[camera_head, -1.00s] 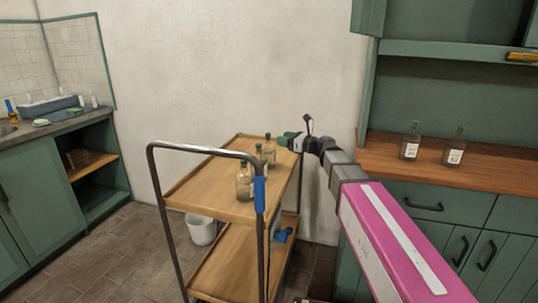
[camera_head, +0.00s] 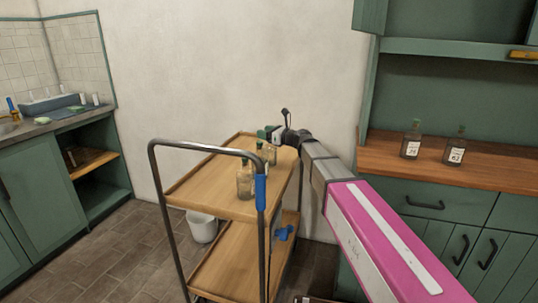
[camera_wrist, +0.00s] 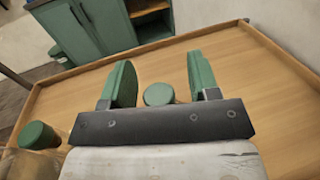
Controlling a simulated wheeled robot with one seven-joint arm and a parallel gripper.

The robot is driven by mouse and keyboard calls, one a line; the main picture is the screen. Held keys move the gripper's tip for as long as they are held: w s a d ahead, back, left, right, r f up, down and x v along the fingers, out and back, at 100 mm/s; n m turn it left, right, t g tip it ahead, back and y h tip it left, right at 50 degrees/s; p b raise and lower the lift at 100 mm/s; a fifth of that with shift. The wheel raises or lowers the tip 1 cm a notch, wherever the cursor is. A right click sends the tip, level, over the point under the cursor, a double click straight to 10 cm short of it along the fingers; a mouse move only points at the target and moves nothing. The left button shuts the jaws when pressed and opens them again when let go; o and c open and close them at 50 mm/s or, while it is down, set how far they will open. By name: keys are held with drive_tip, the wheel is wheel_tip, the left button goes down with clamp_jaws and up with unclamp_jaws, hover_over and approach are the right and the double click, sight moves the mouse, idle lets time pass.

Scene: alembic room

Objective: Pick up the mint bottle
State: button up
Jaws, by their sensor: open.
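Clear glass bottles stand on the top shelf of the trolley: a front one (camera_head: 245,182) and two with green caps behind it, one (camera_head: 270,154) on the right and one (camera_head: 259,156) on the left. I cannot tell which is the mint bottle. My gripper (camera_head: 265,133) is over the far part of that shelf. In the wrist view its green fingers (camera_wrist: 158,80) are open, and a round green cap (camera_wrist: 158,94) shows between them, apart from both. Another green cap (camera_wrist: 39,135) is at the lower left, outside the fingers. The bodies below are largely hidden.
The trolley's wooden top (camera_head: 205,185) has a raised rim and a metal handle (camera_head: 205,148) at the near side. Two labelled bottles, one (camera_head: 412,140) and another (camera_head: 456,147), stand on the wooden counter at right. A white bucket (camera_head: 202,227) is behind the trolley.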

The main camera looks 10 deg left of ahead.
clamp_jaws()
drive_tip(key=shift+r, duration=0.1)
